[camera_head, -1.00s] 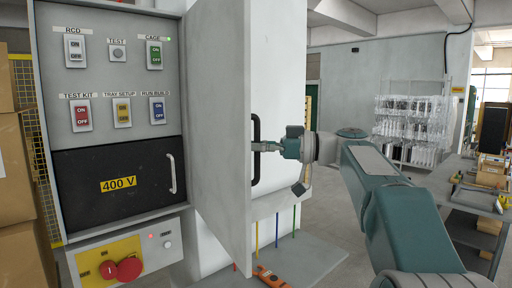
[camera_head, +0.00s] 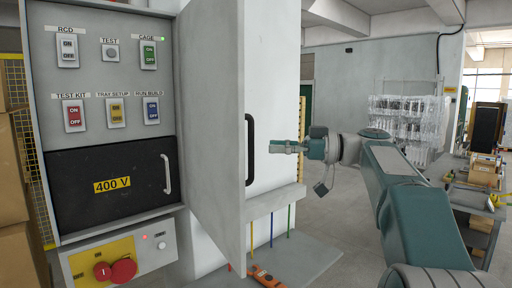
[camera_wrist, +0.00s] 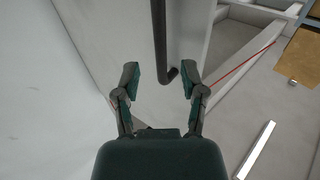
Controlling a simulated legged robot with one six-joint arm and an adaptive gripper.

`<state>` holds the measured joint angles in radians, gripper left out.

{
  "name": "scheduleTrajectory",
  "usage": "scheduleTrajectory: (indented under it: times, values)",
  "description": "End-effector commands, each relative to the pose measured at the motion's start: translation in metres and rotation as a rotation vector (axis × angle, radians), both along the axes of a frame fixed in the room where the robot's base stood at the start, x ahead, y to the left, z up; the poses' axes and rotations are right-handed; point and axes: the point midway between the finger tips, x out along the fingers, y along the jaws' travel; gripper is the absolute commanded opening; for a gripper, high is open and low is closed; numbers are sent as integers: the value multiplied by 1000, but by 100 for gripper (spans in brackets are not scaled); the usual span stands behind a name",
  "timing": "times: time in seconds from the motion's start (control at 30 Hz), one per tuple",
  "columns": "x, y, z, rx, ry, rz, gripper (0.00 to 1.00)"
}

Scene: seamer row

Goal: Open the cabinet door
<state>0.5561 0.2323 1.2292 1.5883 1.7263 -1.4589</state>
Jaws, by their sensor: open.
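The grey cabinet door (camera_head: 212,130) stands swung out from the cabinet (camera_head: 30,60), showing the switch panel inside. Its black bar handle (camera_head: 250,150) is on the door's right-hand face, near the free edge. My gripper (camera_head: 278,147) is to the right of the handle and apart from it in the head view. In the wrist view my gripper (camera_wrist: 160,82) is open, with the handle (camera_wrist: 159,40) ahead of it between the two fingers. No contact with the handle shows.
Inside are labelled switches and a black 400 V cover (camera_head: 110,182) with a light handle. A red button (camera_head: 124,270) sits on the yellow panel below. An orange tool (camera_head: 266,277) lies low by the door.

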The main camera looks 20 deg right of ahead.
Motion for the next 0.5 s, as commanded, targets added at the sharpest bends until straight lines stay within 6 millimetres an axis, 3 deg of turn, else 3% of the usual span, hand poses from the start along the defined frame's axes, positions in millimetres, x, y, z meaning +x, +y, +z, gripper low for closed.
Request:
scheduleTrajectory:
  times: [0.2, 0.5]
  values:
    - [-15, -40, -1, -1, 1, -3, 54]
    - [-23, -56, -1, 0, 2, 1, 54]
